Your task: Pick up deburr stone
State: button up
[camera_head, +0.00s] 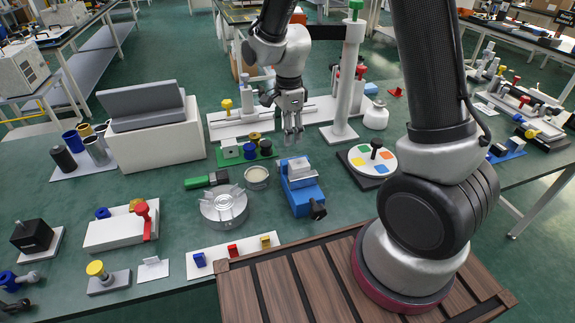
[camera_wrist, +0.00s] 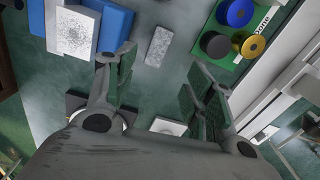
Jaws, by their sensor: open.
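A small grey rectangular slab (camera_wrist: 159,46), which looks like the deburr stone, lies flat on the green bench in the wrist view. It is tilted slightly and sits between a blue vise and a green board. My gripper (camera_wrist: 161,66) is open and empty, with its fingers to either side and the slab just beyond the gap between the tips. In the head view my gripper (camera_head: 292,138) points down over the bench behind the vise. I cannot make out the slab there; the fingers may hide it.
The blue vise (camera_head: 304,199) with a pale block stands close by. The green board (camera_head: 229,161) with several spools lies to the left. A white post (camera_head: 347,85) on a base and a round dial with coloured patches (camera_head: 373,159) stand to the right.

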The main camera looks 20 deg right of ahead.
jog(key=shift+m, duration=0.6)
jog(key=f, duration=1)
jog(key=shift+a+f, duration=0.15)
jog(key=shift+a, duration=0.25)
grip_shut()
